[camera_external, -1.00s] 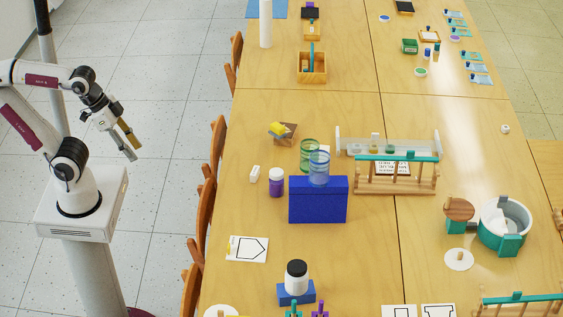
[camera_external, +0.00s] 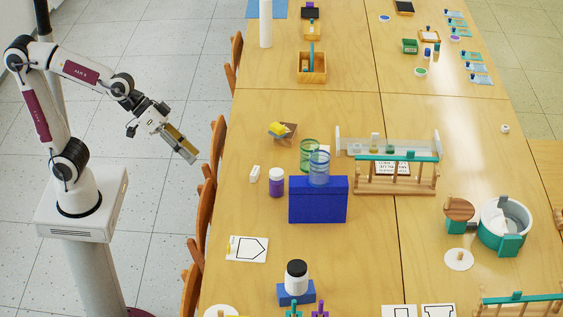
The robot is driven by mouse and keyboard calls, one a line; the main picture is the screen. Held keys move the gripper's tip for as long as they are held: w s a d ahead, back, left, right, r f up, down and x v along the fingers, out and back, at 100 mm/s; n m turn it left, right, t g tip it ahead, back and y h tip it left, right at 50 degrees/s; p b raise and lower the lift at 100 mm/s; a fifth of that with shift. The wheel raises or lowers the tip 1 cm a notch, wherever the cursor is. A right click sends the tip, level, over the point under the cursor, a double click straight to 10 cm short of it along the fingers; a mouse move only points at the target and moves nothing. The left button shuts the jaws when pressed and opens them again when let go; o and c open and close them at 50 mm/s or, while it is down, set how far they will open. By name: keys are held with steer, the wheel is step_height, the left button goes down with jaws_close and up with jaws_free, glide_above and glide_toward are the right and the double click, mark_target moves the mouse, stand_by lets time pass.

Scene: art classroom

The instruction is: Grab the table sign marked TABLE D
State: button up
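My gripper (camera_external: 186,150) hangs in the air left of the long wooden table, short of the chairs along its edge. It points down and to the right, and its fingers overlap in this view, so I cannot tell how far apart they are. Nothing is visible held in it. I cannot make out a sign reading TABLE D. A white card with dark printed lines (camera_external: 391,169) shows partly behind a wooden rack, but its words are too small to read.
On the table (camera_external: 350,260) stand a blue box (camera_external: 318,200), a purple jar (camera_external: 277,183), a wooden rack with a teal top bar (camera_external: 396,158) and a black-lidded jar (camera_external: 296,275). Wooden chairs (camera_external: 205,205) line the near left edge. The table's upper middle is fairly clear.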

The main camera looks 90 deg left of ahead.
steer(key=w+a+f+n+t+y, duration=0.1)
steer(key=w+f+n+t+y, duration=0.15)
steer(key=w, duration=0.75)
steer(key=w+f+n+t+y, duration=0.15)
steer(key=w+n, duration=0.25)
steer(key=w, duration=0.7)
steer(key=n+g+y, duration=0.7)
steer(key=g+y, duration=0.3)
steer(key=y, duration=0.2)
glide_toward(255, 171)
steer(key=shift+w+a, duration=0.2)
steer(key=shift+a, duration=0.3)
steer(key=shift+x, duration=1.3)
steer(key=shift+f, duration=0.1)
steer(key=shift+x, duration=2.6)
